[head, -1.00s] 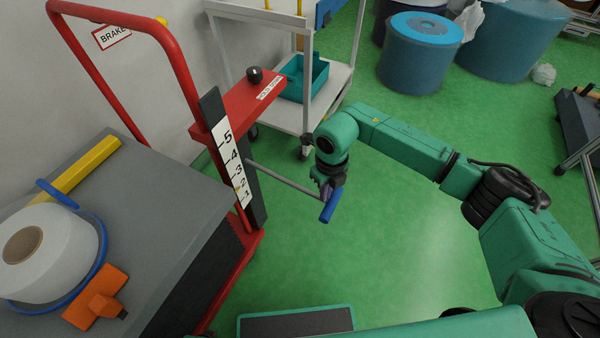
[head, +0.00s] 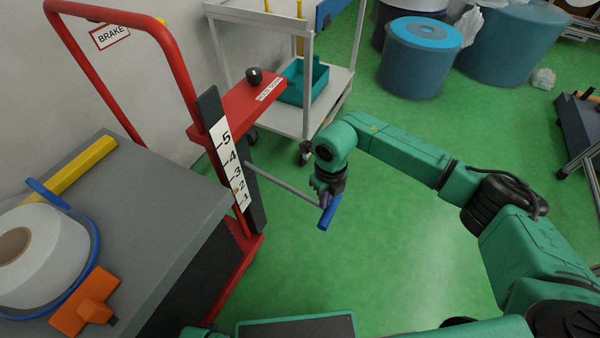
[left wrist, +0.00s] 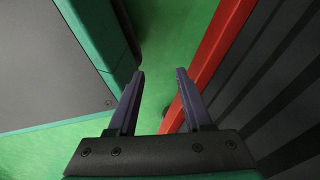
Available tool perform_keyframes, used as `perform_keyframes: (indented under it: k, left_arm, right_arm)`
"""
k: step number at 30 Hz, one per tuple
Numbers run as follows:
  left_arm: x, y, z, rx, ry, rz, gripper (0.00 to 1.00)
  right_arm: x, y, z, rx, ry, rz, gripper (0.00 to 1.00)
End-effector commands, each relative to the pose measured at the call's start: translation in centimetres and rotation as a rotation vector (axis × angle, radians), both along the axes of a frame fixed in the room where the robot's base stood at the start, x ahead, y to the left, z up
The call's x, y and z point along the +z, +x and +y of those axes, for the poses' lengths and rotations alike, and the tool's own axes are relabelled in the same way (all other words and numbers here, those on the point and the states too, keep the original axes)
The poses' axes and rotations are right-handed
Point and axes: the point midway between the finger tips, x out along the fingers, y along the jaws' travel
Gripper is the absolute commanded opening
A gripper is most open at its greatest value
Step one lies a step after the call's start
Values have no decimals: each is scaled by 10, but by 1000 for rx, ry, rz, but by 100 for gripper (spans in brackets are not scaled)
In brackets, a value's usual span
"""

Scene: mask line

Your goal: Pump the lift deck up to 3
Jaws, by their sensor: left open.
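The lift deck (head: 165,195) is a grey platform at the left of the head view. A white scale (head: 230,165) numbered 1 to 5 stands on the red frame beside it, with a small yellow mark close to 2. The pump handle (head: 285,186) is a thin grey bar that ends in a blue grip (head: 328,214). My right gripper (head: 328,196) is at the blue grip; its fingers look closed around it, partly hidden by the wrist. My left gripper (left wrist: 160,75) is open and empty in the left wrist view, beside a red frame rail (left wrist: 205,75).
A roll (head: 40,250), a yellow bar (head: 80,168) and an orange tool (head: 88,302) lie on the deck. A black knob (head: 254,75) sits on a red bracket. A white cart (head: 325,95) with a teal bin (head: 290,84) stands behind. Green floor right of the handle is clear.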

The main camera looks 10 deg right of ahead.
Motion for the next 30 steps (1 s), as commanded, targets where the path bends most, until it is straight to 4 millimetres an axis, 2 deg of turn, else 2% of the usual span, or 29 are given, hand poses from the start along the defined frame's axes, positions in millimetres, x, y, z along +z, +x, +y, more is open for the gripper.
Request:
perform_keyframes:
  k: [2,11,17,30]
  left_arm:
    - [1,-2,0,-1,0,-1,50]
    - [-1,-47,9,-21,5,11,50]
    - [17,-63,13,-29,6,11,50]
    - [65,-63,13,-29,6,10,50]
  right_arm:
    - [2,-1,-1,0,-3,3,0]
    - [31,-1,-2,0,-1,2,0]
    - [63,-2,-4,0,-2,1,0]
    - [128,-5,-8,-1,-2,2,0]
